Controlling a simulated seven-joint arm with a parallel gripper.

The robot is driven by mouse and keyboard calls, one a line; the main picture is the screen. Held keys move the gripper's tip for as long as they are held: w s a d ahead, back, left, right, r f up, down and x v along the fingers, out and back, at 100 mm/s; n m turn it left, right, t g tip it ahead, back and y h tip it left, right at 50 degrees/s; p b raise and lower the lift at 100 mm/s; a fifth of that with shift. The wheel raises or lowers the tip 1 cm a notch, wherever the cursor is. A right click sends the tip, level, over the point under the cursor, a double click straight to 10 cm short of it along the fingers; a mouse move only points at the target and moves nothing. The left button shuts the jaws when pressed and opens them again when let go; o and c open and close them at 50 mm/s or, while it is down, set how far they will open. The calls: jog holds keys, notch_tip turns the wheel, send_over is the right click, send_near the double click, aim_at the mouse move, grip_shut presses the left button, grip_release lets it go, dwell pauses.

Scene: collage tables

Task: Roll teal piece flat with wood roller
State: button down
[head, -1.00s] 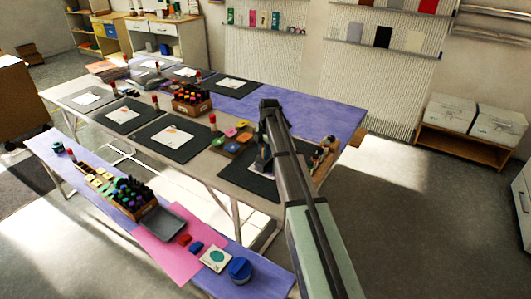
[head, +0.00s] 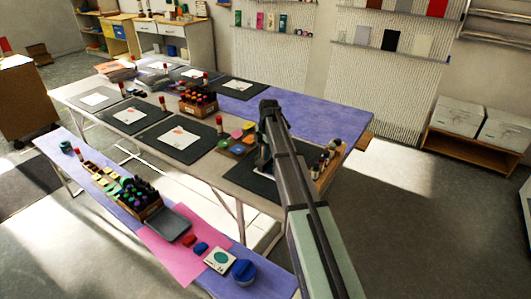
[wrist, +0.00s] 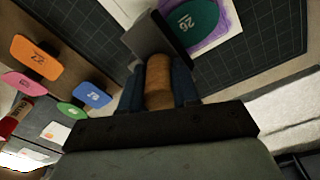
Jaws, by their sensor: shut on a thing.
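In the wrist view, my gripper (wrist: 158,92) is shut on the wood roller (wrist: 158,78), a brown cylinder between its two blue fingers. A dark grey block (wrist: 153,36) lies just beyond the roller; I cannot tell whether it is joined to it. The teal piece (wrist: 196,17), rounded and marked 26, lies beyond that block on purple and white paper (wrist: 228,22) over a dark gridded mat (wrist: 270,50). The block partly covers it, and the frame cuts its top. I cannot tell if anything touches it. In the head view, my arm hides the roller and the piece.
Orange (wrist: 37,57), blue (wrist: 91,94), pink (wrist: 24,83) and green (wrist: 73,110) numbered pieces lie left of my gripper. A wooden rack of bottles (head: 326,160) stands right of my arm. A purple bench (head: 90,195) holds more supplies in front.

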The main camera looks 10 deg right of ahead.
jog(key=shift+s+d, duration=0.6)
jog(key=shift+s, duration=0.05)
jog(key=shift+s+d, duration=1.25)
jog(key=shift+s, duration=0.05)
jog(key=shift+s+d, duration=0.6)
jog(key=shift+d, duration=0.05)
jog(key=shift+w+a, duration=0.15)
